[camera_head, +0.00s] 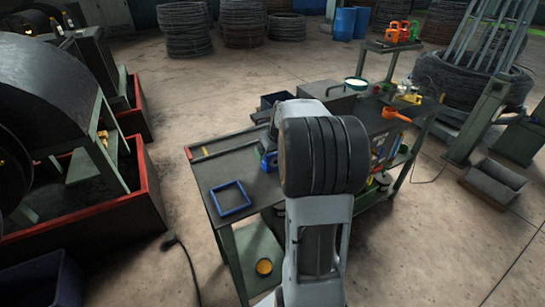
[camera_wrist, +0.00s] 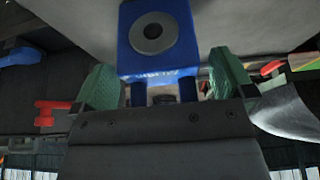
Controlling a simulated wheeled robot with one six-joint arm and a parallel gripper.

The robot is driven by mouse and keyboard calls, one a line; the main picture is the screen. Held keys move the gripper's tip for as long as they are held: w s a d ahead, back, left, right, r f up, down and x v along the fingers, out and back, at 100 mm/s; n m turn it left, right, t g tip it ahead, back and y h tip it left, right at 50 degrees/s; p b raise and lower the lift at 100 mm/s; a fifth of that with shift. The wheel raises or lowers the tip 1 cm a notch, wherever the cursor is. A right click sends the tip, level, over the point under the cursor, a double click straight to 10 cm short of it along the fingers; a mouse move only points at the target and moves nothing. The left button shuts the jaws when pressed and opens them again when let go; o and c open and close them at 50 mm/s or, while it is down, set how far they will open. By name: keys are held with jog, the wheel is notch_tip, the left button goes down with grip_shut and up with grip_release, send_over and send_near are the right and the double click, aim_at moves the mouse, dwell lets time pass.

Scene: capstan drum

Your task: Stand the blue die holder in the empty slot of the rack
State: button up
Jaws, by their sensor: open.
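The blue die holder (camera_wrist: 160,58) shows in the wrist view at top centre. It is a blue block with a grey ring around a dark hole, lettering below it, and two blue legs. My gripper (camera_wrist: 163,82) is open, its green fingers left and right of the holder's lower part. Gaps show beside the legs, so it is not clasped.
The workbench (camera_head: 240,170) carries a blue square frame (camera_head: 230,198) at its left end. A grey box (camera_head: 327,97) and an orange-handled item (camera_head: 395,115) are farther back. In the wrist view a red part (camera_wrist: 50,112) lies left of the fingers.

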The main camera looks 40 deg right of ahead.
jog(key=shift+c, duration=0.4)
jog(key=c, duration=1.5)
jog(key=shift+w+r, duration=0.1)
jog(key=shift+r, duration=0.05)
jog(key=shift+c, duration=1.2)
